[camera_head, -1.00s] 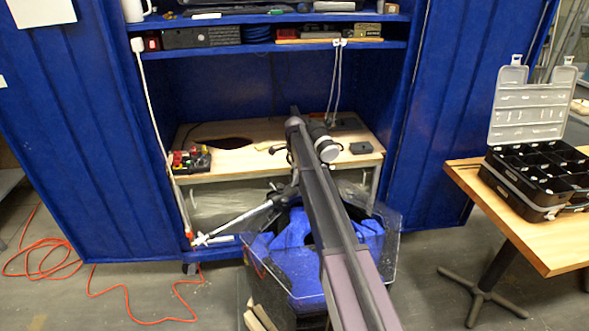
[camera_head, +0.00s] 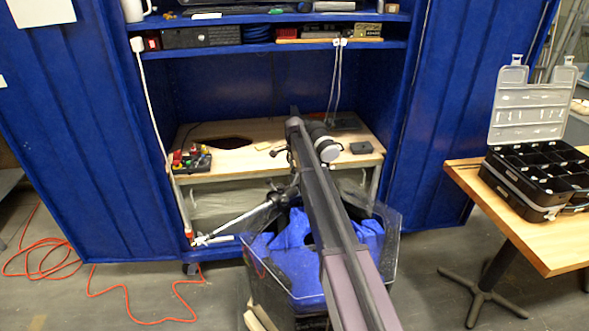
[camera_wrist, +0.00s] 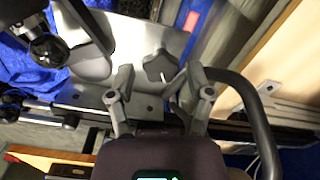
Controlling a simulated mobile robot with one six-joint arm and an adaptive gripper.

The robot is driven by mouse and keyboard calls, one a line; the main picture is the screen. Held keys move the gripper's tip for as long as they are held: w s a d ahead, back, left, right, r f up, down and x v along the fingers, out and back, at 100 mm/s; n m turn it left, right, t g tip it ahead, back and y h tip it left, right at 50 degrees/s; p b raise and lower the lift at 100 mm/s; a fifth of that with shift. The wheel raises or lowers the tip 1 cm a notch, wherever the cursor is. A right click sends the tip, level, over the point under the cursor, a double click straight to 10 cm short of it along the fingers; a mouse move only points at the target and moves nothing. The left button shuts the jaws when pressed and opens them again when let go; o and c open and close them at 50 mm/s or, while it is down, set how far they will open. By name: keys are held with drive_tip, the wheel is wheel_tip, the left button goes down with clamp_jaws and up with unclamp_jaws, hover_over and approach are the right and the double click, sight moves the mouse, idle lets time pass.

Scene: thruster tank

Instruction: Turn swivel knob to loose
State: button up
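In the wrist view a dark star-shaped knob (camera_wrist: 159,66) sits on a grey metal plate (camera_wrist: 137,38). My gripper (camera_wrist: 158,78) is open, one finger to the left of this knob and one to the right. Whether either finger touches the knob cannot be told. A second, rounder dark knob (camera_wrist: 48,51) shows at the upper left. The frames do not label which is the swivel knob. In the head view the tank (camera_head: 385,245) has clear walls and blue material inside. My arm passes in front of it and hides my gripper and the knob.
A metal rod (camera_head: 238,217) sticks out left from the tank's top. A wooden bench (camera_head: 235,160) in the blue cabinet stands behind it. A dark curved tube (camera_wrist: 255,105) runs close to the right finger. A table (camera_head: 545,240) with an organiser case (camera_head: 530,190) stands right.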

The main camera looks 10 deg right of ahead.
drive_tip(key=shift+m, duration=0.3)
idle(0.4)
drive_tip(key=m, duration=0.6)
drive_tip(key=shift+m, duration=0.3)
drive_tip(key=shift+r, duration=0.2)
wheel_tip(320, 180, up, 14)
drive_tip(key=f+p, duration=0.1)
drive_tip(key=p, duration=1.3)
drive_tip(key=s+f+n+b, duration=0.2)
drive_tip(key=s+n, duration=0.5)
drive_tip(key=s, duration=0.7)
drive_tip(key=s+f+n+b, duration=0.2)
drive_tip(key=s+n, duration=0.6)
drive_tip(key=s, duration=0.7)
drive_tip(key=shift+a, duration=0.25)
drive_tip(key=shift+s, duration=0.1)
drive_tip(key=s+n, duration=0.6)
drive_tip(key=s, duration=1)
drive_tip(key=shift+s+n, duration=0.15)
drive_tip(key=shift+n, duration=0.15)
